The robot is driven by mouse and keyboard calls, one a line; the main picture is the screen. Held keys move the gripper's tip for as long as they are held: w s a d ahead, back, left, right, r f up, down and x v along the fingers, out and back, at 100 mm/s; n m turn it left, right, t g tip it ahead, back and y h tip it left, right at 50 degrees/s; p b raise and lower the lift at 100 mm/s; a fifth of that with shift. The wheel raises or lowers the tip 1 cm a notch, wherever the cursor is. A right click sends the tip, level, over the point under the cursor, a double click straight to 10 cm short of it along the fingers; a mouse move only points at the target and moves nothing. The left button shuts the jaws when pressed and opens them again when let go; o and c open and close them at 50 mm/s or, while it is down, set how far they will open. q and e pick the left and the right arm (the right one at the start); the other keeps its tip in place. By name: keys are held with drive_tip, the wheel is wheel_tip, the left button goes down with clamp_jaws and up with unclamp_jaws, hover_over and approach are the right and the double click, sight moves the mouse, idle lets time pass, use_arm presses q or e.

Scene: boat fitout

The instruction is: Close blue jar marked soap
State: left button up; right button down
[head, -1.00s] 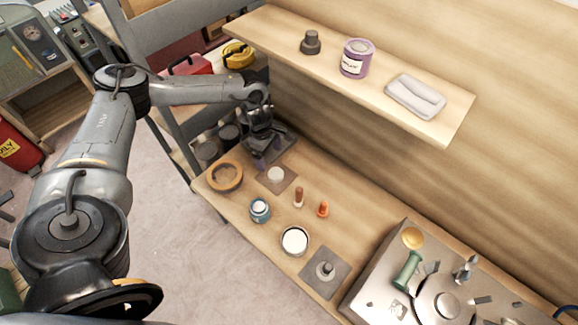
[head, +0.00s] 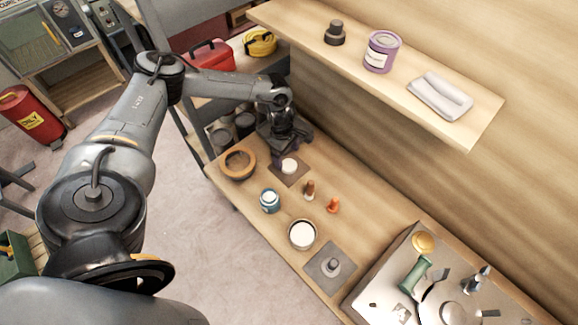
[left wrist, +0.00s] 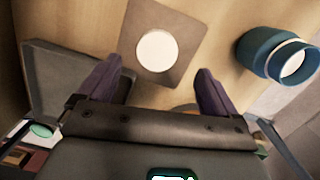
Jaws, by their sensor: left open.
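The blue jar (head: 269,201) stands upright on the wooden bench, left of centre. Its white neck or top shows, and its marking is not legible. It also shows at the right of the left wrist view (left wrist: 255,52). A white round disc (head: 289,166), possibly a lid, lies on a brown square mat (head: 281,178) behind the jar. My left gripper (head: 291,152) is open just behind and above the disc. In the left wrist view its purple fingers (left wrist: 158,72) are apart, with the disc (left wrist: 157,52) ahead between them. My right gripper is not in view.
An orange-brown ring (head: 238,150) lies left of the mat. A brown peg (head: 309,190), an orange peg (head: 333,205), a white-filled round tin (head: 302,223) and a knobbed piece (head: 332,265) stand nearer. A shelf (head: 400,107) overhangs at right.

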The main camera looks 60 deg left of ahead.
sight(289, 165)
use_arm(q)
drive_tip(key=shift+f, duration=0.35)
drive_tip(key=shift+w+d+f+b, duration=0.15)
drive_tip(key=shift+f+b, duration=0.1)
drive_tip(key=shift+f, duration=1.05)
drive_tip(key=shift+w+d+f+b, duration=0.1)
drive_tip(key=shift+f+b, duration=0.15)
drive_tip(key=shift+f, duration=1.05)
drive_tip(key=c, duration=1.1)
drive_tip(key=shift+r, duration=0.1)
wheel_tip(289, 165, up, 10)
drive_tip(key=p, duration=0.1)
drive_tip(key=shift+p, duration=0.35)
